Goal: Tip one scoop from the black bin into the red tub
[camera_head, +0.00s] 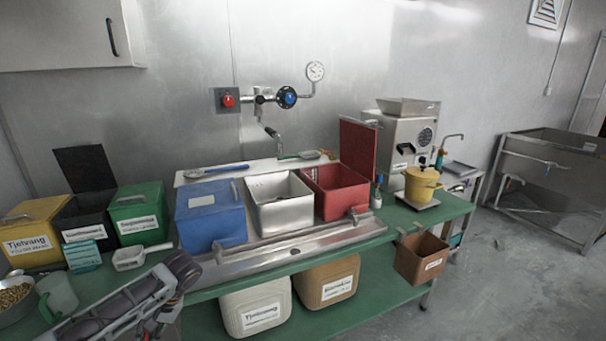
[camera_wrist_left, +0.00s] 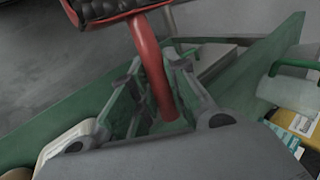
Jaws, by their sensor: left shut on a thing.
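The black bin (camera_head: 95,222) stands open at the left of the green bench, its dark lid (camera_head: 85,168) raised behind it. The red tub (camera_head: 340,205) stands open right of the steel tub, its red lid (camera_head: 358,151) upright. My left gripper (camera_wrist_left: 160,110) is shut on the red handle of a scoop (camera_wrist_left: 150,65). The scoop's head, at the top edge of the left wrist view, holds dark, grainy stuff and is partly cut off. In the head view my left gripper (camera_head: 160,318) is low at the bottom left, and the scoop is not clearly visible there. My right gripper is not in view.
A shut blue tub (camera_head: 209,215) and an open steel tub (camera_head: 279,203) stand between black bin and red tub. Yellow (camera_head: 30,235) and green (camera_head: 137,213) bins flank the black bin. A white scoop (camera_head: 140,258) lies in front. A tap (camera_head: 271,132) hangs behind.

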